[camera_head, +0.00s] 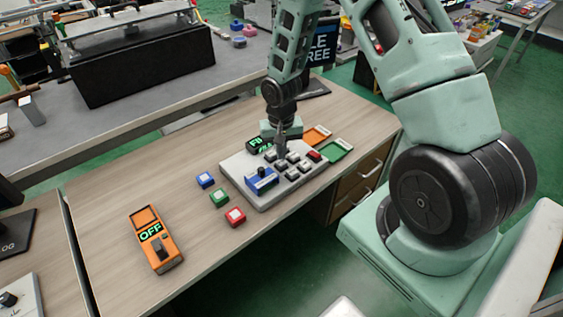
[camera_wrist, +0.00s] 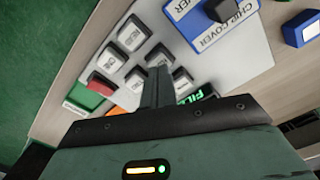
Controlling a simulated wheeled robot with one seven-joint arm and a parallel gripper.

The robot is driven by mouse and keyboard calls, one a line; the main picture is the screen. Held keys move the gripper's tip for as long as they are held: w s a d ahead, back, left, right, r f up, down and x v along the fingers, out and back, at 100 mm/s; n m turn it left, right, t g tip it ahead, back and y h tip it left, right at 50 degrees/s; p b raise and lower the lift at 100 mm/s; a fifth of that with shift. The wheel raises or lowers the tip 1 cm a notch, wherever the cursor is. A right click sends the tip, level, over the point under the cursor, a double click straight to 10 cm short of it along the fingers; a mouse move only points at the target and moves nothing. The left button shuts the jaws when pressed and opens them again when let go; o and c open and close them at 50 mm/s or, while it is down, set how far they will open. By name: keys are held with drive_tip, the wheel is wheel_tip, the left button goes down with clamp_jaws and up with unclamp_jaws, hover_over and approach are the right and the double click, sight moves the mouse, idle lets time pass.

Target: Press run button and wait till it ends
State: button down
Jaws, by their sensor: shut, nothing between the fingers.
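A light grey control panel (camera_head: 242,167) lies on the wooden desk, with several grey-white buttons, one red button (camera_head: 314,156) and a blue block labelled "CHIP COVER" (camera_head: 262,181). A small display with green letters (camera_head: 259,144) stands at its back, partly hidden. My gripper (camera_head: 281,150) is shut and points down over the panel's back part, near the buttons. In the wrist view its fingers (camera_wrist: 157,88) are together beside the white buttons (camera_wrist: 133,33), with the red button (camera_wrist: 101,84) to the left. I cannot tell whether the fingertips touch a button. Button labels are too small to read surely.
Blue (camera_head: 205,180), green (camera_head: 219,197) and red (camera_head: 236,217) blocks lie left of the panel. An orange device reading "OFF" (camera_head: 155,240) lies at the desk's front left. Orange (camera_head: 317,136) and green (camera_head: 336,151) trays sit at the panel's right. Bare desk lies at left.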

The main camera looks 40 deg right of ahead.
sight(281, 162)
drive_tip(key=shift+f+b, duration=0.7)
drive_tip(key=shift+f, duration=0.3)
idle(0.3)
wheel_tip(281, 162, up, 8)
drive_tip(key=p, duration=0.6)
idle(0.5)
idle(0.3)
